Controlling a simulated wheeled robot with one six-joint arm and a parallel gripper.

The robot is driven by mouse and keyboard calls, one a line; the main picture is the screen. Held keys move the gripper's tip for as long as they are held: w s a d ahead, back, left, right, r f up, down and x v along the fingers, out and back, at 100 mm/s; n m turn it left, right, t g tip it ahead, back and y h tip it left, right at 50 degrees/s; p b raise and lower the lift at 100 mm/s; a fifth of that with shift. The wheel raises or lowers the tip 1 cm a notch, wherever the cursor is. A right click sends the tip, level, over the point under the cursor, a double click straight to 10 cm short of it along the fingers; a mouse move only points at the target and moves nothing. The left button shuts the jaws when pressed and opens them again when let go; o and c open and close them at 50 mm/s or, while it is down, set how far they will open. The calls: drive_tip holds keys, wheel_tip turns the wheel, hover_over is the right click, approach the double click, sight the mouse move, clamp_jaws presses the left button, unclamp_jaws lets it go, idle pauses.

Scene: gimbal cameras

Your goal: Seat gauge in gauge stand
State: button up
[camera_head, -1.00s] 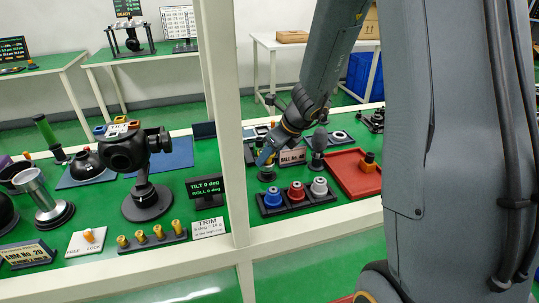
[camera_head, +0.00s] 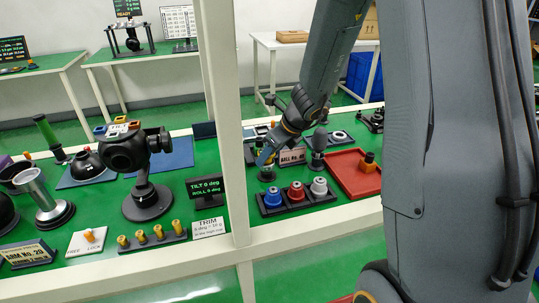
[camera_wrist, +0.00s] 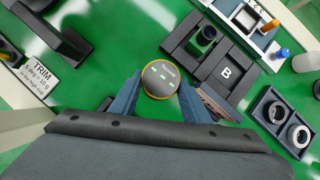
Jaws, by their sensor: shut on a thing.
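My gripper (camera_head: 265,158) is low over the green bench behind the white post in the head view. In the wrist view its two blue-grey fingers (camera_wrist: 158,92) are shut on the gauge (camera_wrist: 160,78), a round grey disc with a yellow rim and a small lit face, seen from above. A small dark round piece (camera_head: 267,174), possibly the gauge stand, shows directly under the gripper in the head view. The gauge hides what lies beneath it in the wrist view, so I cannot tell whether it touches a stand.
A black rack (camera_head: 298,204) with blue, red and white capped pieces stands in front of the gripper. A red tray (camera_head: 345,185) is to the right. The white post (camera_head: 222,110) stands left.

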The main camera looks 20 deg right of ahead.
sight(273, 156)
drive_tip(key=shift+f+b, duration=1.25)
drive_tip(key=shift+b, duration=0.05)
drive_tip(key=o, duration=1.2)
drive_tip(key=p+v, duration=0.2)
drive_tip(key=v, duration=0.6)
drive_tip(key=shift+f, duration=0.1)
